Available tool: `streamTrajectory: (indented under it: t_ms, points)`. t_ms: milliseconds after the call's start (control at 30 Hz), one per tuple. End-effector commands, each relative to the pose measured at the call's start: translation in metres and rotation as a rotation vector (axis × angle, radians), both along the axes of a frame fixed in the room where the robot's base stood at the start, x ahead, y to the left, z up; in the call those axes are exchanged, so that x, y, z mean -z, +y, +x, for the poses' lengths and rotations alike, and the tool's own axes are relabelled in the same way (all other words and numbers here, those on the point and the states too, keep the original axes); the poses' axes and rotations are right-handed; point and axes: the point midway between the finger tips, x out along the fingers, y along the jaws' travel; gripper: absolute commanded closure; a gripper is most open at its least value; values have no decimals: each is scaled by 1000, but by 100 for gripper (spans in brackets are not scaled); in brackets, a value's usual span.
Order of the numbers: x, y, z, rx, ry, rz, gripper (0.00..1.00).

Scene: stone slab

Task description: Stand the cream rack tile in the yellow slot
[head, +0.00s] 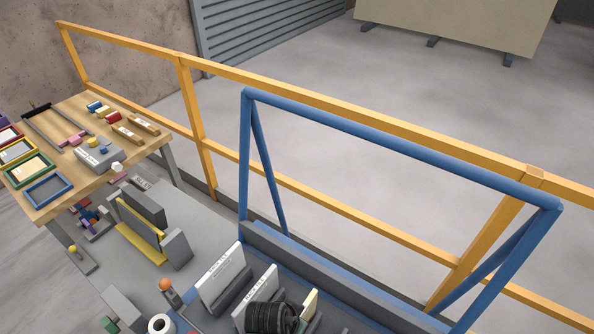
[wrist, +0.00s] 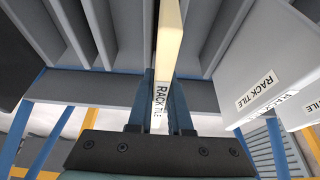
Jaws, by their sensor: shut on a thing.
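The cream rack tile (wrist: 170,40) stands edge-on between the two fingers of my gripper (wrist: 163,80) in the wrist view. The gripper is shut on it, and part of its "RACK TILE" label shows. In the head view, a cream edge of the tile (head: 309,305) shows beside my dark wrist, which hides most of the rest. The tile is at the blue-framed rack, among grey dividers; I cannot tell whether it still touches the rack. The yellow slot (head: 142,238) lies to the left in the head view, between grey blocks, well apart from my gripper.
Two white rack tiles (head: 222,278) stand left of my gripper in the rack. The blue frame (head: 400,150) rises behind it, with a yellow railing (head: 330,120) beyond. A wooden table (head: 60,205) with trays is at far left. A white roll (head: 161,324) lies near the front.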

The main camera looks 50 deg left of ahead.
Motion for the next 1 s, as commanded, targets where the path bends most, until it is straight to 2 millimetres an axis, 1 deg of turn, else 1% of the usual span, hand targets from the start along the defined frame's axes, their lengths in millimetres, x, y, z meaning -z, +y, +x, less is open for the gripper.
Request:
streamTrajectory:
  t_ms: [100,233,267,300,400,667,800,867,1000]
  points:
    - [-1,1,1,1,-3,2,100]
    - [3,0,1,1,-3,2,100]
    - [3,0,0,1,0,-1,77]
    - [2,0,0,1,1,-1,70]
    - [3,0,0,0,1,-1,53]
    - [2,0,0,0,1,-1,53]
    - [-3,0,-1,0,0,0,53]
    - [-8,-1,-3,0,0,-1,53]
    - [-26,-3,-10,0,-2,1,53]
